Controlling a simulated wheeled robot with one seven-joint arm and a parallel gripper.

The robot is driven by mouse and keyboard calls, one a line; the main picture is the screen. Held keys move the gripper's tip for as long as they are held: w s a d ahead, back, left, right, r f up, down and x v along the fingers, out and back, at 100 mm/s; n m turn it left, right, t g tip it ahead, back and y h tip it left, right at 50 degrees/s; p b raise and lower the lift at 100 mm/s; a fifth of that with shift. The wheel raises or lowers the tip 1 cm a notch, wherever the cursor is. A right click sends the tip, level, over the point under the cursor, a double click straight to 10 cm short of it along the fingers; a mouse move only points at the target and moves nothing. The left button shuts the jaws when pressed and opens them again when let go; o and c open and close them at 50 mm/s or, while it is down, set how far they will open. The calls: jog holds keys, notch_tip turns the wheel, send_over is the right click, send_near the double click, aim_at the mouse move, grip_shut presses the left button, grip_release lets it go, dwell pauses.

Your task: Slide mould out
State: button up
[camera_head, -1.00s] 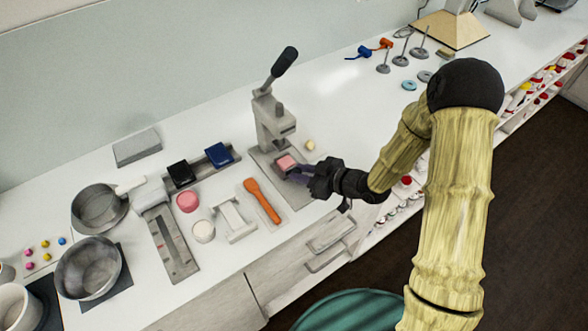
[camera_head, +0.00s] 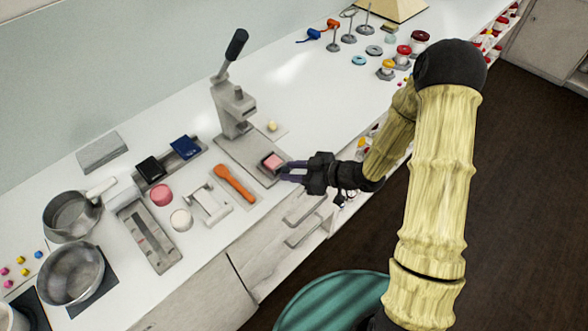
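The mould (camera_head: 272,161) is a small dark-edged block with a pink top. It sits near the front end of the grey base plate of the lever press (camera_head: 232,108), clear of the press column. My gripper (camera_head: 282,171) reaches in from the right. Its dark fingers are at the mould's front right side and appear closed on it. The exact finger contact is small and partly hidden. The press's black-gripped lever (camera_head: 237,45) points up.
An orange spatula (camera_head: 235,184) and a white stand (camera_head: 208,203) lie left of the press. A small cream piece (camera_head: 272,126) lies behind the mould. Steel pans (camera_head: 72,272) stand at the left. The counter's front edge is close below my gripper.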

jog(key=shift+a, duration=0.15)
jog(key=v, duration=1.7)
jog(key=shift+d+b, duration=0.4)
jog(key=shift+r, duration=0.1)
